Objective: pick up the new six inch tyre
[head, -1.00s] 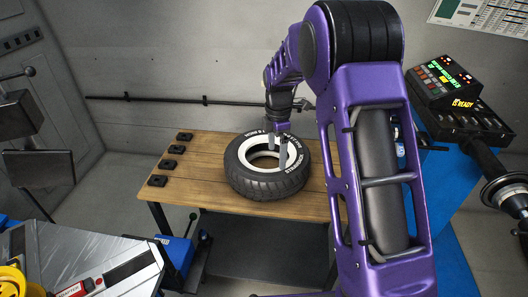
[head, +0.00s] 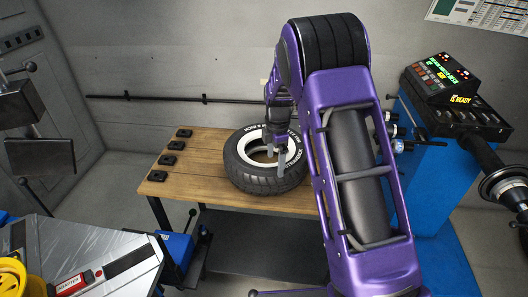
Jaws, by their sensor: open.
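A black tyre (head: 262,182) with a white inner ring and lettering on its sidewall lies flat on the wooden bench (head: 205,160), in the middle of the head view. I cannot read its size. My gripper (head: 275,160) is open and points down over the right part of the tyre. One finger shows over the hole and the other over the right sidewall. I cannot tell whether the fingers touch the rubber. My purple arm hides the right end of the bench.
Several black blocks (head: 168,160) line the bench's left edge. A blue machine with a lit console (head: 448,90) stands at the right, with a shaft jutting forward. A grey-topped table (head: 95,255) is at the front left. A dark rail (head: 150,97) runs along the back wall.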

